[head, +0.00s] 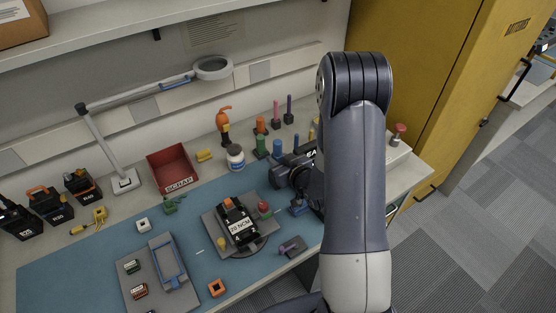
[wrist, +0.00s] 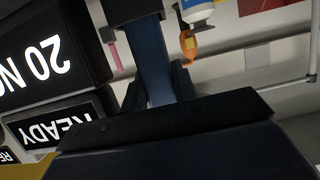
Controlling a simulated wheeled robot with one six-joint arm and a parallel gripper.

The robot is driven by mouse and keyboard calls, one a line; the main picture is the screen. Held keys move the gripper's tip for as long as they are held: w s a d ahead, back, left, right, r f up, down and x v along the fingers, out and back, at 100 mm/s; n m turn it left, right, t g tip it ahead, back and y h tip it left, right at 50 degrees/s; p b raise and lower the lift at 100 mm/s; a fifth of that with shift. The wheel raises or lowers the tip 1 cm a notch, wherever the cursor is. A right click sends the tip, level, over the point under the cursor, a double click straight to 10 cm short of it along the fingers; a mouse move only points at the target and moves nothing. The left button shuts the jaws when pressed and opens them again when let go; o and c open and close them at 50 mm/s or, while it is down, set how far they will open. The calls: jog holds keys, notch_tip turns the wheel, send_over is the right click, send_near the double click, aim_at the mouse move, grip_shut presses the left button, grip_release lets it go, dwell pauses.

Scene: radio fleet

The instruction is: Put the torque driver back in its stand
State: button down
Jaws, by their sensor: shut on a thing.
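My gripper (wrist: 158,88) is shut on a dark blue upright shaft (wrist: 155,62), which I take to be the torque driver. The shaft runs between both fingers in the wrist view, with a black part at its upper end. In the head view my gripper (head: 291,176) is over the right part of the blue mat. A small blue piece (head: 299,208) shows just below it; I cannot tell whether it is the driver's end or its stand. My arm hides much of this area. I cannot make out the stand clearly.
A white bottle (head: 236,157) and a red SCRAP bin (head: 172,168) are further left. Black signs (wrist: 45,60) fill the wrist view's left.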

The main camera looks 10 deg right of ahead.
jog(key=shift+f, duration=0.35)
jog(key=shift+f, duration=0.2)
jog(key=c, duration=1.4)
grip_release()
jog(key=shift+r, duration=0.1)
jog(key=shift+r, duration=0.15)
jog(key=shift+s+d, duration=0.15)
jog(key=shift+s, duration=0.2)
jog(key=b+v, duration=0.2)
jog(key=v, duration=0.9)
jog(key=shift+s, duration=0.15)
